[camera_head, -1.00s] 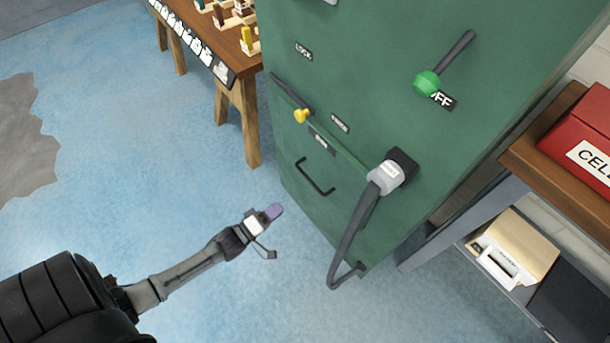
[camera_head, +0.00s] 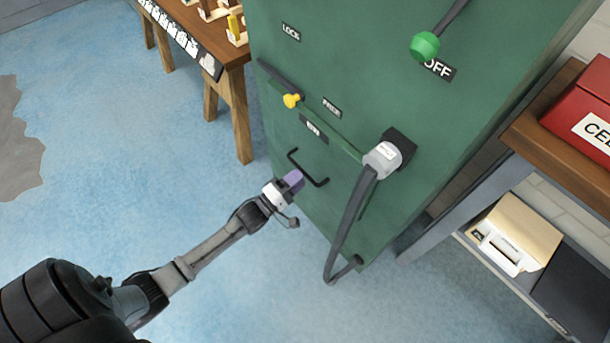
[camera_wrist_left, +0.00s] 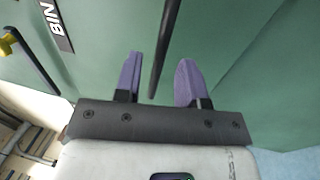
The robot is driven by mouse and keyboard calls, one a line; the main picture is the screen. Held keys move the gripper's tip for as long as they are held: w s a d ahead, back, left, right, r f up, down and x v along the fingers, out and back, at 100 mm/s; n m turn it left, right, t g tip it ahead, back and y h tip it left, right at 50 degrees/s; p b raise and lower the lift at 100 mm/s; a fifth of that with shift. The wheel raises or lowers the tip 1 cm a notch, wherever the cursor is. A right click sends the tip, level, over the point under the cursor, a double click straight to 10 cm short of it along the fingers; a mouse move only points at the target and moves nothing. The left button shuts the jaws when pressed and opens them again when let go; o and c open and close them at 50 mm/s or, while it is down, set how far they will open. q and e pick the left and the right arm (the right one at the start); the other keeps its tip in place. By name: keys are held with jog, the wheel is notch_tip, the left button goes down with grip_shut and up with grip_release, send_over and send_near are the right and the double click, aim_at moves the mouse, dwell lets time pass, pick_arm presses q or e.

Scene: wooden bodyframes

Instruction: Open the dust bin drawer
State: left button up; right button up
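The dust bin drawer (camera_head: 300,190) is the low front panel of the green cabinet, with a black bar handle (camera_head: 306,170) under a small label reading BIN. The drawer looks closed. My left gripper (camera_head: 290,182) is at the handle's left part in the head view. In the left wrist view my left gripper (camera_wrist_left: 160,80) has its two purple fingers apart, one on each side of the black handle (camera_wrist_left: 165,50). Gaps show between the handle and both fingers. The BIN label (camera_wrist_left: 57,22) is at upper left there. My right gripper is not in view.
A yellow-knobbed lever (camera_head: 291,100) sits above the drawer. A grey hose (camera_head: 350,215) hangs at the cabinet's right side. A wooden table (camera_head: 225,85) stands behind to the left, and a shelf (camera_head: 560,150) with a red box (camera_head: 590,115) at right. The floor at left is clear.

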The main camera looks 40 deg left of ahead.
aim_at(305, 172)
pick_arm(q)
jog(key=shift+b+x, duration=0.5)
jog(key=shift+x, duration=1.2)
jog(key=shift+c, duration=0.4)
grip_shut()
